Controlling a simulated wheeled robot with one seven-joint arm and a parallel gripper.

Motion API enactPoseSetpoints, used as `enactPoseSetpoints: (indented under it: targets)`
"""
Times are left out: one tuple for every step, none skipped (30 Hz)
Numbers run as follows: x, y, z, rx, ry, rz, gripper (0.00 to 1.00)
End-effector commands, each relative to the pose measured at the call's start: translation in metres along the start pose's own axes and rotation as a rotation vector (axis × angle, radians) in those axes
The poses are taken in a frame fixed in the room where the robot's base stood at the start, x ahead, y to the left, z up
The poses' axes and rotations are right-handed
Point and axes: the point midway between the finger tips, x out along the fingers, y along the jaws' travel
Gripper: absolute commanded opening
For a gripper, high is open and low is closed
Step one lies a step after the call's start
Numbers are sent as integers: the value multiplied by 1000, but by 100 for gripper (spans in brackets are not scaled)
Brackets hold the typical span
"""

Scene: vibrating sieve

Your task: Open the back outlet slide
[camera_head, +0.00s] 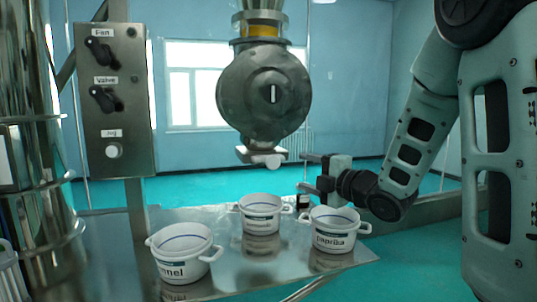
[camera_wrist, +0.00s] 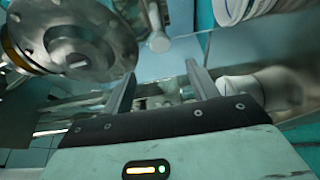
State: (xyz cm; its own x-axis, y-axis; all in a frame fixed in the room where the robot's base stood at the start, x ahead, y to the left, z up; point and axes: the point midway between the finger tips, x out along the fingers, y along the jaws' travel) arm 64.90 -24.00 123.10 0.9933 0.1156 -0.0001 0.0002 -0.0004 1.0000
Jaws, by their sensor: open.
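My gripper (camera_head: 306,173) is in the middle of the head view, right of and slightly below the round metal housing (camera_head: 264,90). Its two fingers are apart, with nothing held between them. Below the housing is a white fitting with a rounded knob (camera_head: 272,161), just left of the fingertips and apart from them. In the wrist view, the fingers of my gripper (camera_wrist: 160,85) are spread, and a pale knob-ended rod (camera_wrist: 157,38) shows beyond them, beside the housing (camera_wrist: 75,38). I cannot tell for sure which part is the back outlet slide.
Three white pots stand on the metal table (camera_head: 235,285): a front left pot (camera_head: 190,268), a middle pot (camera_head: 262,227) and a paprika pot (camera_head: 333,243) below my gripper. A control panel (camera_head: 113,130) and a shiny metal column (camera_head: 30,220) are at left.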

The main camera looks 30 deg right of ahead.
Motion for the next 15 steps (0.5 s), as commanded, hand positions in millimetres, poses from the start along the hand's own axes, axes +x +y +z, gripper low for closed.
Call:
enactPoseSetpoints:
  targets:
    - [3, 4, 0, 1, 0, -7, 59]
    - [5, 4, 0, 1, -1, -6, 59]
    - [7, 4, 0, 0, -3, -6, 59]
    - [8, 4, 0, -1, -3, -5, 59]
    - [11, 4, 0, -2, -2, -6, 59]
    - [15, 5, 0, -1, -2, -5, 59]
    - [17, 5, 1, -1, -3, -5, 59]
    - [20, 5, 1, 0, -2, -6, 59]
    - [23, 5, 0, 0, -2, -5, 59]
    - [25, 5, 1, 0, -3, -6, 59]
    - [28, 5, 0, 0, -2, -5, 59]
    - [31, 4, 0, 0, -1, -6, 59]
    - [33, 4, 0, 0, -2, -5, 59]
    - [35, 4, 0, 0, -2, -5, 59]
    - [37, 3, 0, -1, -2, -6, 59]
